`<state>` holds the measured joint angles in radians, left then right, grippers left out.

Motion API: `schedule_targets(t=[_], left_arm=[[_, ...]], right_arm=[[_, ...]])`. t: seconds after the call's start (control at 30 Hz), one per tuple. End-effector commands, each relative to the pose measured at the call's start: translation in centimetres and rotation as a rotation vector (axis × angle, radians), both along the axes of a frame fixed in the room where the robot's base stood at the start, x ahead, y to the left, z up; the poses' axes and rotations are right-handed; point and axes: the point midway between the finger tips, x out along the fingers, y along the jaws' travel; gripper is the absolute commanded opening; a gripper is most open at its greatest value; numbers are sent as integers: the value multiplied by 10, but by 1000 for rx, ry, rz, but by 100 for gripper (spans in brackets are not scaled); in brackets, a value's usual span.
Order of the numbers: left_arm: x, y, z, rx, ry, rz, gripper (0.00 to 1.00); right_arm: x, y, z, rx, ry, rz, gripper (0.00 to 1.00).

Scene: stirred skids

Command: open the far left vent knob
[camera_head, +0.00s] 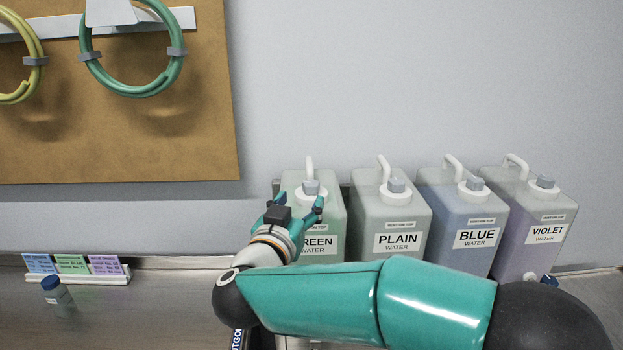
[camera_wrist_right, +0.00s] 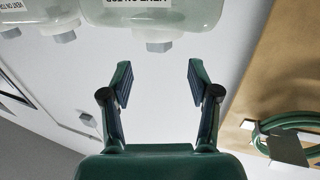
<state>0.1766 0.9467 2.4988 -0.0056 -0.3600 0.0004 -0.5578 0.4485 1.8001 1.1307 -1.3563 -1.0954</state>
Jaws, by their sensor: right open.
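The far left vent knob (camera_head: 311,187) is a grey cap on a white collar atop the green water jug (camera_head: 333,210). In the right wrist view, the picture is turned over and the knob (camera_wrist_right: 158,46) lies just beyond the fingertips, roughly centred between them. My right gripper (camera_head: 296,205) is open and empty, in front of the green jug, covering part of its label. In the right wrist view both fingers (camera_wrist_right: 158,75) are spread with a clear gap to the knob. My left gripper is not in view.
The plain (camera_head: 391,228), blue (camera_head: 465,222) and violet (camera_head: 535,222) jugs stand to the right, each with its own grey knob and a handle. A board with hoses (camera_head: 190,140) hangs at left. A card rack (camera_head: 77,268) and small bottle (camera_head: 54,290) stand on the bench.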

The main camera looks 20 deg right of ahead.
Motion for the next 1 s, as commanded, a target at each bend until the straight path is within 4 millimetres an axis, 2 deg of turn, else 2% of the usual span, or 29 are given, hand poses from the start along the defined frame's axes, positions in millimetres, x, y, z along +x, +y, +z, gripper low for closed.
schedule_targets(t=[0.2,0.4,0.57,0.83,0.87,1.0], left_arm=[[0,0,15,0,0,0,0],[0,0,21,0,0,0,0],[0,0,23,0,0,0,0],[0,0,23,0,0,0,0],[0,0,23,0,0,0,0],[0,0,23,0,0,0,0]], right_arm=[[38,-28,2,0,1,-5,61],[61,-42,1,-1,1,-4,61],[68,-47,1,1,-1,-2,61],[69,-48,0,0,0,-2,61],[69,-48,0,0,0,-2,59],[69,-48,0,0,0,-2,36]])
